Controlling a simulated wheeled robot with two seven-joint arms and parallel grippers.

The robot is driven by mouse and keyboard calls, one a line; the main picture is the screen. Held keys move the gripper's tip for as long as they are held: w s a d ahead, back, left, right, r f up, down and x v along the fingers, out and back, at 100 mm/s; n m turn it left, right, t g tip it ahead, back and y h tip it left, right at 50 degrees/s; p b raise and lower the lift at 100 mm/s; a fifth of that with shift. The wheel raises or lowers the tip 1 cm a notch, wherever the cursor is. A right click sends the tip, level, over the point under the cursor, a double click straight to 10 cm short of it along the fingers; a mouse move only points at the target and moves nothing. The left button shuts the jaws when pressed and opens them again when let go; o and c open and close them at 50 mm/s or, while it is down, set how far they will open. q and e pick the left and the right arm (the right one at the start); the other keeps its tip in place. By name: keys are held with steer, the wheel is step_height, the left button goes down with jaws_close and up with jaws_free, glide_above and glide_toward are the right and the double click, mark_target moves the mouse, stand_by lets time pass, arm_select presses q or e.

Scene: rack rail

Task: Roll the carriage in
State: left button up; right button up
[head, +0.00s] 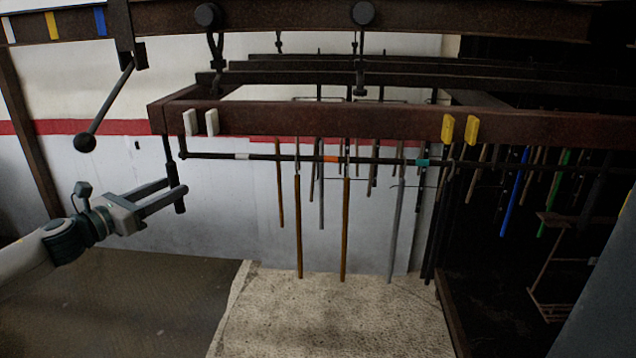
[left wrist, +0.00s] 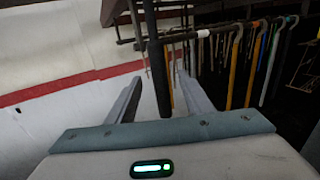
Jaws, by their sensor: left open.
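The carriage (head: 300,120) looks like a rusty brown frame, hung by hooks from round dark wheels (head: 364,13) at the overhead rail (head: 280,18). A dark upright handle (head: 170,158) hangs from its left end. It also shows in the left wrist view (left wrist: 155,60), between the two fingers. My left gripper (head: 176,187) is open at the handle's lower part, one finger on each side. I cannot tell whether either finger touches it. A dark bar (head: 270,157) with white, orange and teal bands runs under the frame, with hooked rods (head: 345,225) hanging along it. My right gripper is out of view.
A lever with a black ball (head: 85,142) hangs from the rail at upper left, above my left arm. White tabs (head: 211,122) and yellow tabs (head: 471,130) sit on the frame. Coloured rods (head: 516,195) hang in the dark bay at right. The floor at lower left is clear.

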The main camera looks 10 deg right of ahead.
arm_select(q)
steer(key=shift+w+d, duration=0.1)
steer(key=shift+x, duration=1.05)
jaws_close()
